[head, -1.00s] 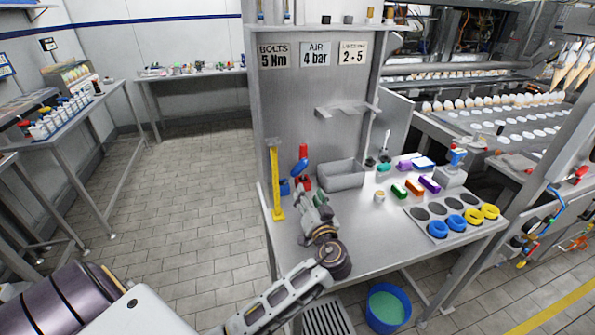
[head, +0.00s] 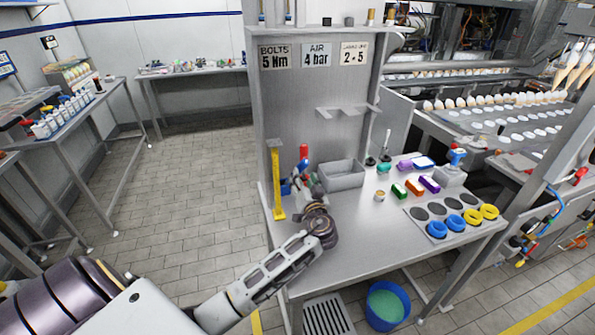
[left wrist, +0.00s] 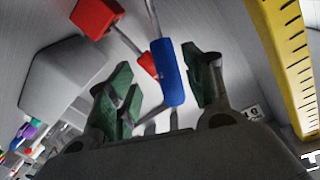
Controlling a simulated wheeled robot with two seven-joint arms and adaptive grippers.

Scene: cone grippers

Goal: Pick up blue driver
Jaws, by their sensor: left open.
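The blue driver (left wrist: 170,75) shows in the left wrist view as a blue handle with a thin metal shaft running to the top edge. My left gripper (left wrist: 165,85) is open, with one green-padded finger on each side of the blue handle; I cannot tell whether either touches it. In the head view my left gripper (head: 301,187) is at the left end of the workbench, by the backboard, and partly covers the tools there. A red-handled tool (left wrist: 147,65) is close beside the blue handle. My right gripper is not in view.
A yellow ruler-like upright (head: 277,185) stands just left of the gripper. A grey bin (head: 342,175) is close on the right. Coloured blocks and a plate (head: 411,211) with blue and yellow rings lie further right. The bench's front middle is clear.

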